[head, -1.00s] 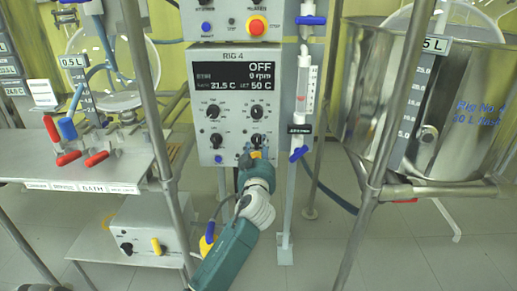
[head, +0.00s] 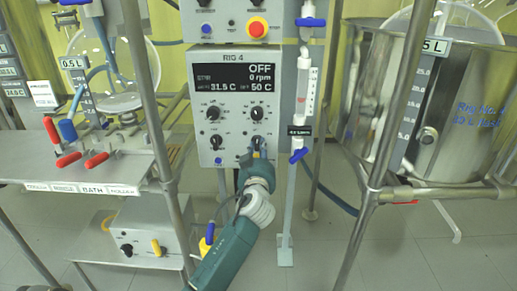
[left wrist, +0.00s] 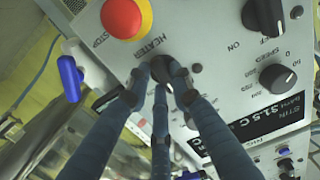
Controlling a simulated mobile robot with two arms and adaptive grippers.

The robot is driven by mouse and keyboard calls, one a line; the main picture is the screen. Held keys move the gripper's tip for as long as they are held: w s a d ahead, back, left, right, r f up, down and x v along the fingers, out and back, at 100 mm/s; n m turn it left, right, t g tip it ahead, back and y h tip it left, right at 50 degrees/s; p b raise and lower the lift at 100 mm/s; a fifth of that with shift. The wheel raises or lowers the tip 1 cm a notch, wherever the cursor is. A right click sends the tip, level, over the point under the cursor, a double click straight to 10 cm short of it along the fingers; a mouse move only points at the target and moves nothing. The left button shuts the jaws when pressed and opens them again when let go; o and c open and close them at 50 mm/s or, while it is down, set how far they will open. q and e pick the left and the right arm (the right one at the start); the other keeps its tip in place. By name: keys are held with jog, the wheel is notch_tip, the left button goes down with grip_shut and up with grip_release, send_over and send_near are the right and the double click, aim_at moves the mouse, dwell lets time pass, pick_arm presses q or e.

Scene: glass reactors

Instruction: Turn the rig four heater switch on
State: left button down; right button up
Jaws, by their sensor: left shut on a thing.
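The rig four control box (head: 207,62) faces me, its display (head: 234,77) reading OFF, 0 rpm, 31.5 C and a second value of 50 C. My left gripper (head: 257,147) reaches up to the lower right of its face. In the left wrist view my left gripper (left wrist: 160,82) is shut on the black heater switch (left wrist: 165,66), next to the HEATER lettering. The fingers cover much of the switch, so its setting cannot be read. In the head view the gripper hides most of it. My right gripper is not in view.
A red stop button (left wrist: 122,17) with a yellow collar sits close beside the fingers. The speed knob (left wrist: 277,78) and another black knob (left wrist: 263,16) are on the same face. A steel vessel (head: 455,110) stands at the right, a shelf (head: 85,170) at the left.

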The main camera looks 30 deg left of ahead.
pick_arm(q)
jog(key=m+p, duration=0.1)
jog(key=m, duration=0.1)
jog(key=shift+m, duration=0.3)
jog(key=m+p, duration=0.1)
jog(key=m, duration=0.2)
jog(key=m+p, duration=0.2)
jog(key=m, duration=0.2)
jog(key=shift+s+a+f, duration=0.15)
jog(key=shift+f+m+p, duration=0.1)
jog(key=shift+m+p, duration=0.3)
jog(key=shift+m, duration=0.7)
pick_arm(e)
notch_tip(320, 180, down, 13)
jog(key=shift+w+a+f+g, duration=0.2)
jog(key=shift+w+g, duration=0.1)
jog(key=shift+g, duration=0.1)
pick_arm(q)
jog(key=c, duration=1.5)
grip_release()
jog(key=v, duration=1.2)
jog(key=shift+s+a, duration=0.1)
